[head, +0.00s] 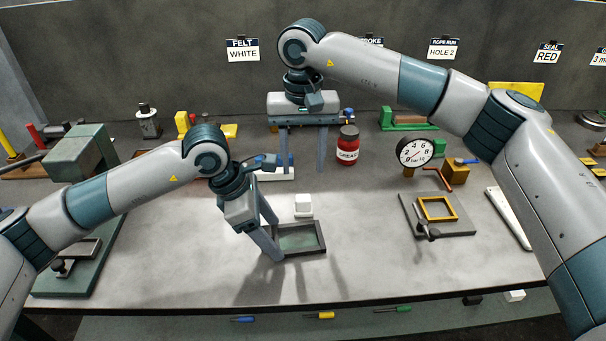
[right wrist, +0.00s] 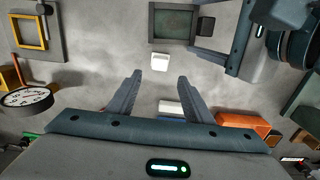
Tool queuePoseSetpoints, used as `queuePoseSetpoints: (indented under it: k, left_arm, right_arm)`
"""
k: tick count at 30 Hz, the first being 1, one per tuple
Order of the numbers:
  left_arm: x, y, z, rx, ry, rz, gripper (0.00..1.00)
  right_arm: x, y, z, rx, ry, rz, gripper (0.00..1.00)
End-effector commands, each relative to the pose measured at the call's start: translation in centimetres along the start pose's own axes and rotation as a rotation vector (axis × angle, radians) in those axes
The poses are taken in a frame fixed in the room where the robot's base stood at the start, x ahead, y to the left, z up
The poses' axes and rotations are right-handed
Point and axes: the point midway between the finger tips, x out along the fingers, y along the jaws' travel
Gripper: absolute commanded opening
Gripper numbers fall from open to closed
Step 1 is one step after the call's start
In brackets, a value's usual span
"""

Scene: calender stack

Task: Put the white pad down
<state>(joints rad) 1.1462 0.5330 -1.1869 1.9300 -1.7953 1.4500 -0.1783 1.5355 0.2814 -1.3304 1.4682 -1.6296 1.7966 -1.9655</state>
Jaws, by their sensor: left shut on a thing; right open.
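A small white pad (head: 303,203) appears to rest on the bench just behind a dark-framed tray (head: 322,235) with a green floor. In the right wrist view the pad (right wrist: 160,62) lies just beyond my fingertips and between their lines, apart from the tray (right wrist: 152,24). My right gripper (head: 301,168) is open and empty, above and behind the pad; its two spread fingers also show in the right wrist view (right wrist: 160,78). My left gripper (head: 279,242) is shut on the tray at its left side; the exact contact is partly hidden.
A red jar (head: 348,150) stands right of my right gripper, with a dial gauge (head: 415,152) beyond. A grey plate with a yellow frame (head: 424,209) lies to the right. Another white block (head: 277,174) lies behind my left gripper.

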Motion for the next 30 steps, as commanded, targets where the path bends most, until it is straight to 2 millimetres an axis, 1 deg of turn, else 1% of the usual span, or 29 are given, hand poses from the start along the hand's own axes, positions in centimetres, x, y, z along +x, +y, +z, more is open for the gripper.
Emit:
queuePoseSetpoints:
  k: [1,5,18,19,21,26,30]
  left_arm:
    - [-0.02,0.01,0.02,0.000,-0.001,0.000,0.40]
    - [-0.02,0.01,0.02,0.000,-0.001,0.000,0.40]
    - [-0.02,0.01,0.02,0.000,-0.001,0.000,0.40]
    - [-0.02,0.01,0.02,0.000,-0.001,0.000,0.40]
    - [-0.02,0.01,0.02,0.000,-0.001,0.000,0.40]
    - [-0.02,0.01,0.02,0.000,-0.001,0.000,0.40]
    - [-0.02,0.01,0.02,0.000,-0.001,0.000,0.40]
  right_arm:
    - [-0.48,-0.01,-0.01,0.000,0.001,0.000,0.46]
    - [-1.04,-0.02,0.02,0.000,-0.001,0.000,0.46]
    - [-1.09,-0.02,0.01,0.000,-0.001,0.000,0.46]
    - [-1.09,-0.02,0.01,0.000,-0.001,0.000,0.44]
    - [-1.08,-0.01,0.01,0.001,-0.001,0.000,0.31]
    - [-1.07,-0.01,0.01,0.034,-0.001,0.000,0.31]
    - [-1.05,0.01,0.01,0.118,-0.001,0.000,0.31]
